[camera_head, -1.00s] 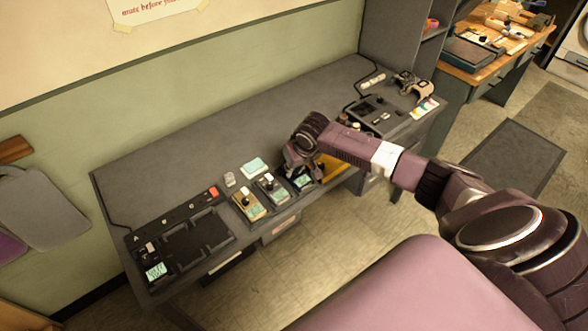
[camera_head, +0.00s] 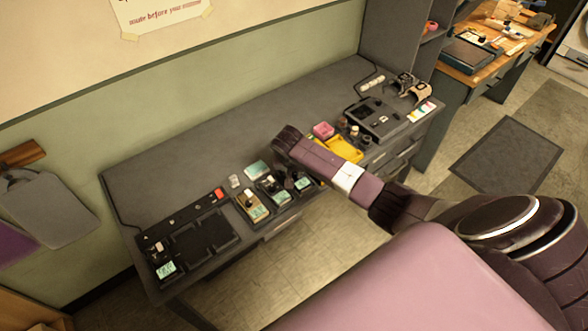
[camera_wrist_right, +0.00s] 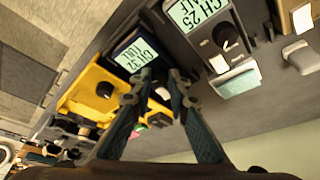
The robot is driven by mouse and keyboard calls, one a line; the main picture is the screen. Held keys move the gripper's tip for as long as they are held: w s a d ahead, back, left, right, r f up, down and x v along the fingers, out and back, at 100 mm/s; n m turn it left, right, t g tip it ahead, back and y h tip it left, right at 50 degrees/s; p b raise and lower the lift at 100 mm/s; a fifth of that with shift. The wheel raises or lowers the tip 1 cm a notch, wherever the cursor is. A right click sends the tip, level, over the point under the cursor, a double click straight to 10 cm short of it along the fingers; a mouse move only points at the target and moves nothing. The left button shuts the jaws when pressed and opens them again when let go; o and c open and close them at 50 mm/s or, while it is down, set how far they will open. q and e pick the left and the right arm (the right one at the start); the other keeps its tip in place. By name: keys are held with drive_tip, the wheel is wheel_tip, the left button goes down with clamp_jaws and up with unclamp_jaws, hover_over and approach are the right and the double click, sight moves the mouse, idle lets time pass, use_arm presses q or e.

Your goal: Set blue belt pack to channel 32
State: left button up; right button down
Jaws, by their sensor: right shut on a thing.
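My left gripper is not in view.
A grey pack (camera_wrist_right: 210,45) reading CH 25 is close beside it; a tan pack (camera_head: 252,205) is farther left. A black charging base (camera_head: 205,235) is on the left.

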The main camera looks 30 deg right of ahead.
drive_tip(key=shift+a+m, duration=0.1)
drive_tip(key=shift+m, duration=0.5)
drive_tip(key=shift+h, duration=0.3)
drive_tip(key=shift+g, duration=0.3)
drive_tip(key=c, duration=1.8)
unclamp_jaws()
drive_tip(key=shift+w, duration=0.1)
drive_tip(key=shift+r, duration=0.1)
drive_tip(key=v, duration=1.1)
drive_tip(key=shift+s+a+r, duration=0.1)
drive_tip(key=shift+s+r, duration=0.15)
drive_tip(key=shift+r, duration=0.1)
